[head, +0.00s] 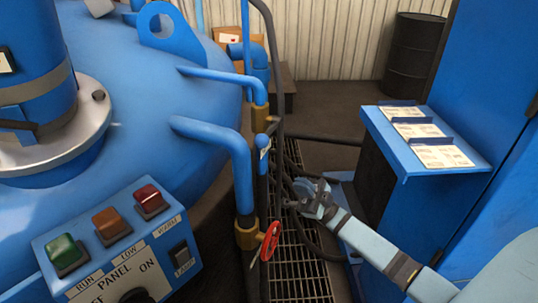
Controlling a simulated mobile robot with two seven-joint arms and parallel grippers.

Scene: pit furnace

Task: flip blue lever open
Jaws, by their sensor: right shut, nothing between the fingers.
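A narrow upright blue handle (263,147) with a pale top stands beside the blue pipes in the middle of the head view. It looks like the blue lever; its lower part is dark and hard to make out. My right gripper (303,197) is shut and empty. It appears to the right of the handle and lower in the picture, with a visible gap between them, in front of dark hoses and floor grating. My left gripper is not in view.
A red valve handle (270,241) sits low on a brass-fitted pipe. A blue furnace vessel (150,95) fills the left, with a button panel (118,245) in front. Black hoses cross the grating (298,270). A blue desk (400,150) with papers stands right.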

